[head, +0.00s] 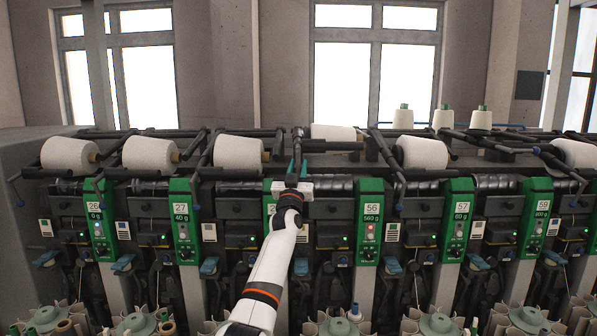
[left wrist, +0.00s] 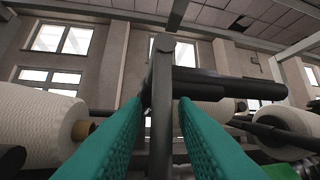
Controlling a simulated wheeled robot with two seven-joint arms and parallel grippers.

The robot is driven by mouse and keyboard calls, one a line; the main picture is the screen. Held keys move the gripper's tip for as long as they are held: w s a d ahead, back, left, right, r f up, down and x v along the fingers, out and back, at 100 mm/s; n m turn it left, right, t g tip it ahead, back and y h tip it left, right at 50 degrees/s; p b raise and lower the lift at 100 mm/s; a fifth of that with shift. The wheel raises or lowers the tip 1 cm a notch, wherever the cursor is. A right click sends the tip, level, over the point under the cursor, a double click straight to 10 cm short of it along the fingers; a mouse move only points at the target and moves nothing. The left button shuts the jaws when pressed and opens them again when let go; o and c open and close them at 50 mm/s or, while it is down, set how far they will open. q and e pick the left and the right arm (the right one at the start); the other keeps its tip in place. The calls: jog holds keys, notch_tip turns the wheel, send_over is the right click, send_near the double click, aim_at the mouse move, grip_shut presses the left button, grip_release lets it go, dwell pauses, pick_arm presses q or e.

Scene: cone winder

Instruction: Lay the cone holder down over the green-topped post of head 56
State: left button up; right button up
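The cone holder (left wrist: 161,110) is a dark grey upright bar with a black cylinder, bare of any cone, pointing right from its top. In the head view the holder (head: 298,142) stands raised behind my left gripper (head: 297,168). The green fingers of my left gripper (left wrist: 162,108) stand on either side of the bar, with a narrow gap showing on each side. The green-topped post of head 56 (head: 370,188) is right of my gripper, with a red light lit on its panel. My right gripper is not in view.
White yarn cones lie along the machine's top, one left (head: 239,152) and one right (head: 421,153) of the gripper. A cone (head: 333,132) lies behind the holder. Several upright cones (head: 443,119) stand at the back right. Neighbouring green panels (head: 457,220) line the front.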

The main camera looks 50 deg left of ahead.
pick_arm(q)
jog(key=shift+o, duration=0.3)
jog(key=shift+w+f, duration=0.15)
jog(key=shift+f, duration=0.1)
jog(key=shift+d+f, duration=0.2)
jog(key=shift+f, duration=0.05)
jog(key=b+v, duration=0.3)
jog(key=v, duration=0.8)
jog(key=shift+s, duration=0.4)
jog(key=shift+d, duration=0.1)
